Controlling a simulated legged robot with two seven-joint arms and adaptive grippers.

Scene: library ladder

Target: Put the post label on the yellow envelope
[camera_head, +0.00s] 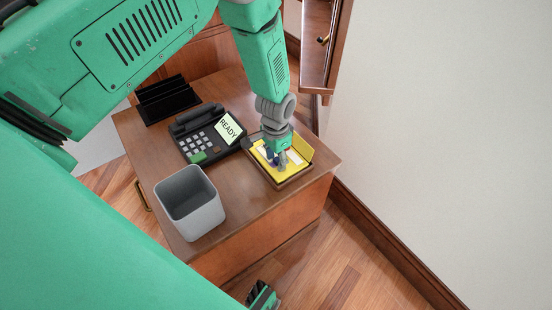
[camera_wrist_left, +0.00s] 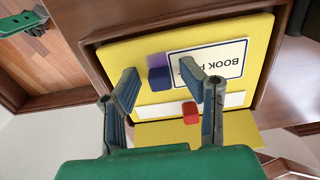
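The yellow envelope (camera_head: 272,168) lies in a shallow brown wooden tray (camera_head: 283,183) on the desk; it fills much of the left wrist view (camera_wrist_left: 120,62). A white, blue-bordered label reading "BOOK P…" (camera_wrist_left: 228,62) shows upside down over the envelope. One finger hides part of its text. I cannot tell whether it is attached. My left gripper (camera_head: 277,161) is low over the envelope, its fingers (camera_wrist_left: 165,85) apart with nothing clearly held between them. What may be my right gripper (camera_head: 262,297) shows only partly at the bottom edge of the head view.
A small blue block (camera_wrist_left: 158,79) and a red block (camera_wrist_left: 190,113) show near the fingers. A black phone-like device reading "READY" (camera_head: 209,132), a grey bin (camera_head: 190,202) and a black holder (camera_head: 167,100) share the desk (camera_head: 245,202). A wall stands at right.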

